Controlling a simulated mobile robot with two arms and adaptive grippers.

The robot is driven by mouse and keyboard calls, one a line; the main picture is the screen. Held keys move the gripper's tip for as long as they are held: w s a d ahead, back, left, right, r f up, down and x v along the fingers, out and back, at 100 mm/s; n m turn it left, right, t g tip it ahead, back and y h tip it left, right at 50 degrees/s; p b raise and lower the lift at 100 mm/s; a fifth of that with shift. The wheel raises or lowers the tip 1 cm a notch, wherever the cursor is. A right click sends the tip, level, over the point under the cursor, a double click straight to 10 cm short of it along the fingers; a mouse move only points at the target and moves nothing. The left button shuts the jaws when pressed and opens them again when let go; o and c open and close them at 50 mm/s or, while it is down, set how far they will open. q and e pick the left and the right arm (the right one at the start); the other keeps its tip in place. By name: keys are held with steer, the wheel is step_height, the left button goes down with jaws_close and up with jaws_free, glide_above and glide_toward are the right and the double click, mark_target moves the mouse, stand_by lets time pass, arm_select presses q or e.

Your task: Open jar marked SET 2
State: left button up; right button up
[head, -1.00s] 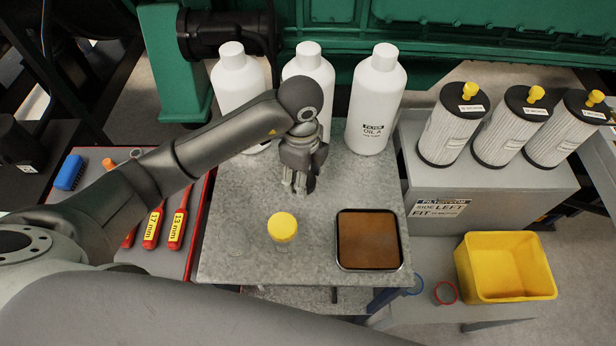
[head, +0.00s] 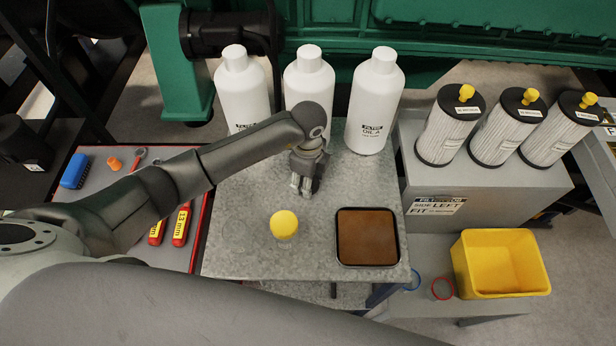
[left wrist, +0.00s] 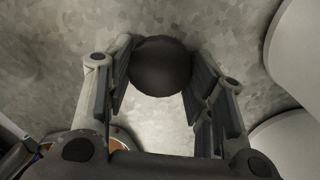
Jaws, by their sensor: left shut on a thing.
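My left gripper (head: 304,188) is low over the grey metal table, in front of the white bottles. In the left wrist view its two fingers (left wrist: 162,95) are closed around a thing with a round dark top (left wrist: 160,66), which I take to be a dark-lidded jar. The gripper hides this thing in the head view. A small jar with a yellow lid (head: 284,224) stands upright on the table, apart from the gripper and nearer to me. No SET 2 marking is readable on either. My right gripper is not in view.
A square tray with a brown inside (head: 340,262) sits right of the yellow-lidded jar. White bottles (head: 376,105) line the table's back. Filters (head: 449,130) stand on a grey box at right, above a yellow bin (head: 500,285). Tools lie on the red-edged tray at left.

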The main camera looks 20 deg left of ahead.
arm_select(q)
steer(key=shift+f, duration=0.15)
steer(key=o, duration=1.1)
